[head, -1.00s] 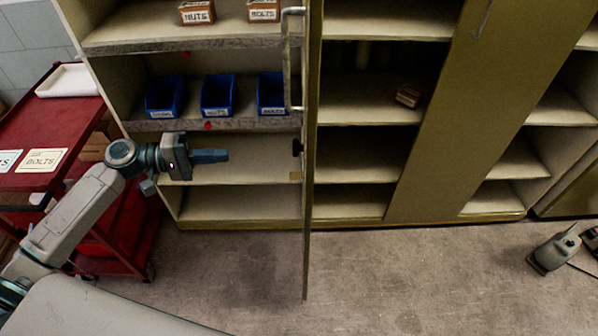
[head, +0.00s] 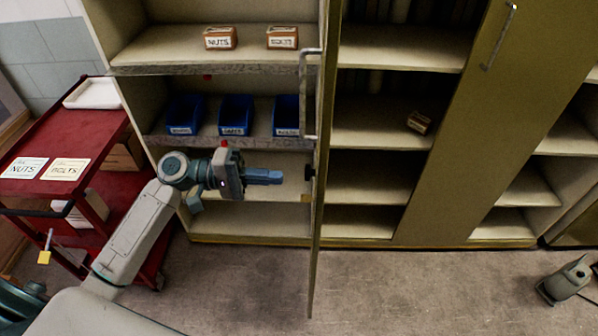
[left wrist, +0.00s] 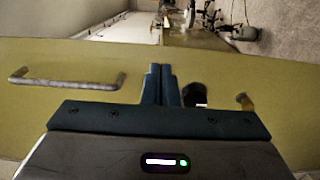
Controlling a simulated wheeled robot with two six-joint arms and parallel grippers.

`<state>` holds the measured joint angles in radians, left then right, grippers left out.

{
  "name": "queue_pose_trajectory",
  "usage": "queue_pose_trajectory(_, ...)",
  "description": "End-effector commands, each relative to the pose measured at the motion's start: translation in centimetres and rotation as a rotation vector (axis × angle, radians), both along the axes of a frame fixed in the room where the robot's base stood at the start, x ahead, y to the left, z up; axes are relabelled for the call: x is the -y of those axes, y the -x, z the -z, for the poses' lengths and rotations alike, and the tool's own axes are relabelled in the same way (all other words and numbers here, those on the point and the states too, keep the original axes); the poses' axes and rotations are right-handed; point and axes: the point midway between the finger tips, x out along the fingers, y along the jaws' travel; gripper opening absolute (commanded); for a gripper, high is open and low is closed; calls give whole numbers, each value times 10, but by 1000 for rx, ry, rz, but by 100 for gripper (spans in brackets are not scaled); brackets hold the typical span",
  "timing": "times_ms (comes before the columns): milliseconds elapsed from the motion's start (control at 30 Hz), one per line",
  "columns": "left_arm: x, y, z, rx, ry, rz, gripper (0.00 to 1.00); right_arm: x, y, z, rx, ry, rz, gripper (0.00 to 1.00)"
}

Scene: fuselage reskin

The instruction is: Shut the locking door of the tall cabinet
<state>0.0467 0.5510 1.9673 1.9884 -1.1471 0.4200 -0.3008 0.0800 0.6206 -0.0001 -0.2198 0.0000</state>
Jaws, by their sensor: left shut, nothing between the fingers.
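The open olive door (head: 325,130) of the tall cabinet (head: 215,222) stands out toward me, seen almost edge-on in the head view. Its metal handle (head: 303,95) and a dark lock knob (head: 308,173) are on its left face. My left gripper (head: 282,177) is shut and empty, just left of this face and a little below the handle. In the left wrist view the door panel (left wrist: 50,110) fills the middle, with its handle (left wrist: 70,83) left of the shut fingertips (left wrist: 160,72) and the dark knob (left wrist: 195,95) to their right. Contact cannot be told. My right gripper is out of view.
Blue bins (head: 236,115) and boxes (head: 220,38) sit on the cabinet's shelves. A red cart (head: 110,195) stands at left, beside my left arm. The floor (head: 420,290) in front is clear.

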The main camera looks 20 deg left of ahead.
Motion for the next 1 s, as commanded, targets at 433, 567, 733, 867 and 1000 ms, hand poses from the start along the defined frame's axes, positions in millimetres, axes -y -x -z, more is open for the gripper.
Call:
queue_pose_trajectory(433, 50, -12, -3, 0, 2, 0, 0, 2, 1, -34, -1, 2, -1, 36)
queue_pose_trajectory(567, 57, -14, -1, -1, 1, -1, 0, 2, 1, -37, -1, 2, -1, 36)
queue_pose_trajectory(733, 60, -15, 0, 0, 0, 0, 0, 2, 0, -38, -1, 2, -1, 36)
queue_pose_trajectory(867, 60, -15, 1, 0, -1, 0, 0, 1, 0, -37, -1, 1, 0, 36)
queue_pose_trajectory(1000, 60, -15, 1, 0, -1, 0, 0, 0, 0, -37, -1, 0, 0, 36)
